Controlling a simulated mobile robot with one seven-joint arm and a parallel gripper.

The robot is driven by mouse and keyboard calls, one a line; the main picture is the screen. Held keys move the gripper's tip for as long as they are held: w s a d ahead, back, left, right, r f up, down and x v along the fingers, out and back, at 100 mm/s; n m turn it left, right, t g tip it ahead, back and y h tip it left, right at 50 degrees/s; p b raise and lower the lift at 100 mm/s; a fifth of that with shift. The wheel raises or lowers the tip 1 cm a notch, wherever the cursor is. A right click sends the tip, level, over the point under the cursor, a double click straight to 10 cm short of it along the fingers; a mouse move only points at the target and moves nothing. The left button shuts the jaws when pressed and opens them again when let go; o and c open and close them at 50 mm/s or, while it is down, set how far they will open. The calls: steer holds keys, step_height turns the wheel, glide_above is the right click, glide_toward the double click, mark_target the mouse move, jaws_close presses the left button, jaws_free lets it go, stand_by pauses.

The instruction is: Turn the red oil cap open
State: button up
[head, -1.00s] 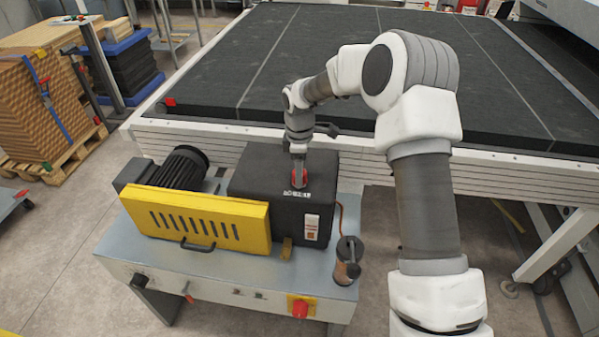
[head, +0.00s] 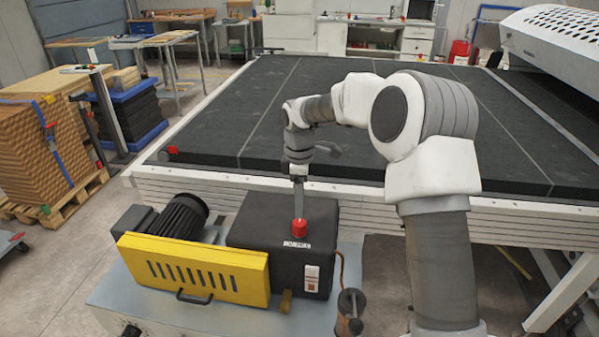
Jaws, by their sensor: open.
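The red oil cap (head: 300,228) sits on top of the black box-shaped unit (head: 262,245), towards its front edge. My gripper (head: 299,212) points straight down directly above the cap. Its fingertips are at or just above the top of the cap; I cannot tell whether they touch it. The jaws are open, though from this angle they look narrow and the gap between them is hard to see. The cap's red side is visible below the fingers.
A yellow slotted guard (head: 195,270) and a dark motor (head: 180,215) stand left of the unit. A small oil cup (head: 349,312) stands at the right. The wide black bed (head: 400,120) lies behind. Cardboard stacks (head: 35,140) stand far left.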

step_height(320, 180, up, 9)
stand_by(0.5)
steer(key=s+d+r+m+t, duration=0.1)
steer(key=s+d+r+m, duration=0.3)
steer(key=s, duration=0.3)
steer(key=s+d+r+m+t, duration=0.2)
steer(key=s+r+m, duration=0.1)
steer(key=s+r, duration=0.4)
steer(key=s+d+f+m+t, duration=0.1)
steer(key=s+d+f+m, duration=0.1)
steer(key=s+m, duration=0.3)
steer(key=s+d+f+m+t, duration=0.1)
steer(key=s+d+m, duration=0.2)
steer(key=s, duration=1)
steer(key=shift+s+d+f+m+t, duration=0.3)
steer(key=shift+s+d+f+m, duration=0.1)
steer(key=shift+m, duration=0.5)
